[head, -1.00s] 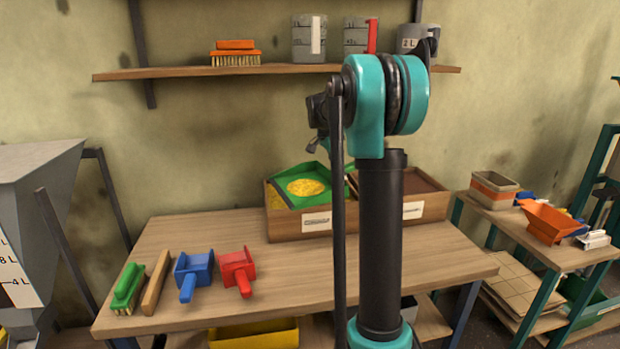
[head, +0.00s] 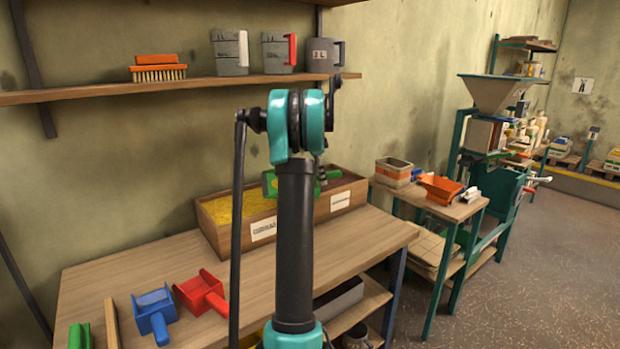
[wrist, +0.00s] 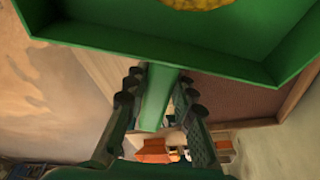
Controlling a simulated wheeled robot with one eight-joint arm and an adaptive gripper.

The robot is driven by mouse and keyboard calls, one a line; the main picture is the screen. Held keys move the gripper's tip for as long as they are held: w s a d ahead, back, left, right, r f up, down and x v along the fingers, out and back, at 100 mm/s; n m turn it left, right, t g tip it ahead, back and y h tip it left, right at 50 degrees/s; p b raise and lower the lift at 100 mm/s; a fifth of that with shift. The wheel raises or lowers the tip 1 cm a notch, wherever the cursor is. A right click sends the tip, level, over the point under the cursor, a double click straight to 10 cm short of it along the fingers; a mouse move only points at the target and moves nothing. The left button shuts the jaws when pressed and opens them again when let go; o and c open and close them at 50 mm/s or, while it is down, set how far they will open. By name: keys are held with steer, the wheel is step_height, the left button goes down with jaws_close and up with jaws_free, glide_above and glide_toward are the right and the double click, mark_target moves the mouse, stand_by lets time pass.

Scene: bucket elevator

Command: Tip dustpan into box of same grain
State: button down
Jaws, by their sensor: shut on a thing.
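My gripper (wrist: 160,97) is shut on the handle of the green dustpan (wrist: 140,45). A heap of yellow grain (wrist: 200,4) lies in the pan at the top of the wrist view. In the head view the dustpan (head: 269,184) is above the wooden grain box, largely hidden by my arm. The box's left compartment (head: 262,230) holds yellow grain (head: 222,209). Its right compartment (head: 341,201) shows brown contents (wrist: 235,98) in the wrist view, below the handle. The box labels are too small to read.
A blue scoop (head: 154,314) and a red scoop (head: 201,293) lie at the workbench's front left, beside a green brush (head: 79,337). A shelf (head: 180,86) with jugs hangs above. An orange scoop (head: 440,188) is on a side table. The bench front (head: 355,250) is clear.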

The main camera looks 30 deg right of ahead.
steer(key=shift+w+a+r+g+h, duration=0.25)
steer(key=shift+r+h, duration=0.2)
steer(key=shift+r, duration=0.3)
steer(key=shift+w+a+r+g+h, duration=0.15)
steer(key=shift+a+r+h, duration=0.25)
steer(key=shift+r, duration=0.35)
steer(key=shift+w+a+r+g+h, duration=0.1)
steer(key=shift+a+r+g+h, duration=0.15)
steer(key=shift+r+h, duration=0.35)
steer(key=shift+w+a+r+g+h, duration=1.8)
steer(key=shift+a+r+h, duration=1.55)
steer(key=shift+a+r, duration=2.05)
steer(key=s+d+f+t+y, duration=0.1)
steer(key=d+f+y, duration=0.2)
steer(key=d+f, duration=0.1)
steer(key=s+d+f+t+y, duration=0.2)
steer(key=d+f+y, duration=0.1)
steer(key=f, duration=0.3)
steer(key=s+d+f+t+y, duration=0.1)
steer(key=d+f+t+y, duration=0.1)
steer(key=d+f, duration=0.3)
steer(key=shift+s+d+f+y, duration=0.1)
steer(key=shift+s+d+y, duration=0.2)
steer(key=shift+y, duration=0.6)
steer(key=shift+d+v, duration=0.2)
steer(key=shift+v, duration=0.8)
steer(key=shift+d+v, duration=0.2)
steer(key=shift+v, duration=0.8)
steer(key=shift+s, duration=0.1)
